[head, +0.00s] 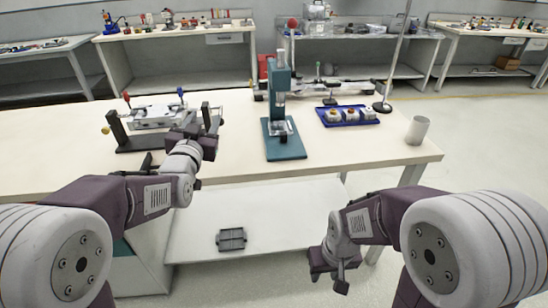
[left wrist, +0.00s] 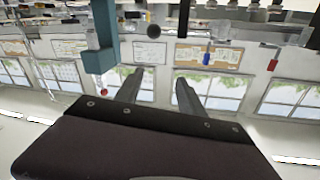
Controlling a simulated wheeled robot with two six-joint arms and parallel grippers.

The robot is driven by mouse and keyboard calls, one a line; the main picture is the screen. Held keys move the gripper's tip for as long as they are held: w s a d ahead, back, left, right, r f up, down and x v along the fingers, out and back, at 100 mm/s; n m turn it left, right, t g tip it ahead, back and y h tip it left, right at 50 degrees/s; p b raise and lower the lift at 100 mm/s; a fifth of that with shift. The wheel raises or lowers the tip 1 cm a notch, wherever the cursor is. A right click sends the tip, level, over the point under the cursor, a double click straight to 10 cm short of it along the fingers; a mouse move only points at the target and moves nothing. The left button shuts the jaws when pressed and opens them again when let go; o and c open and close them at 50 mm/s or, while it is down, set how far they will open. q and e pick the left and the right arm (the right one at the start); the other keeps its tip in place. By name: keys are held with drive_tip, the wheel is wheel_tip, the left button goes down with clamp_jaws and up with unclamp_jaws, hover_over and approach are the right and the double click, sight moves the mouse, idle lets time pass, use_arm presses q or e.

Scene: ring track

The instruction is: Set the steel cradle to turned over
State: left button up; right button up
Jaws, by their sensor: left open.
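The steel cradle (head: 155,114) is a pale metal frame held between the dark posts of a stand (head: 130,142) at the left of the bench. A red-tipped pin (head: 126,97) and a blue-tipped pin (head: 181,92) stick up from it. In the left wrist view, which appears upside down, the red tip (left wrist: 272,63) and blue tip (left wrist: 206,58) also show. My left gripper (head: 198,122) is at the right end of the stand and hides part of it; its fingers (left wrist: 157,88) are apart and empty. My right gripper (head: 330,277) hangs low in front of the bench, away from the cradle.
A teal press (head: 283,135) stands right of the cradle. Farther right are a blue tray (head: 347,116) with small parts, a grey cup (head: 417,130) and a tall rod stand (head: 383,105). The bench front (head: 340,155) is clear. A dark part (head: 231,239) lies below.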

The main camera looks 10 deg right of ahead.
use_arm(q)
drive_tip(key=shift+d+f+b, duration=0.65)
drive_tip(key=shift+f+b, duration=0.5)
drive_tip(key=shift+f, duration=1.8)
drive_tip(key=shift+h, duration=0.3)
drive_tip(key=w, duration=0.3)
drive_tip(key=w+d, duration=0.1)
drive_tip(key=w, duration=0.5)
drive_tip(key=shift+w+d+f+b, duration=0.1)
drive_tip(key=shift+w+d+b, duration=0.15)
drive_tip(key=shift+b, duration=0.15)
use_arm(e)
drive_tip(key=f, duration=0.5)
drive_tip(key=shift+w+a+f, duration=0.2)
drive_tip(key=shift+a+f, duration=0.05)
drive_tip(key=shift+f, duration=0.05)
use_arm(q)
drive_tip(key=shift+s, duration=0.1)
drive_tip(key=shift+c, duration=0.3)
clamp_jaws()
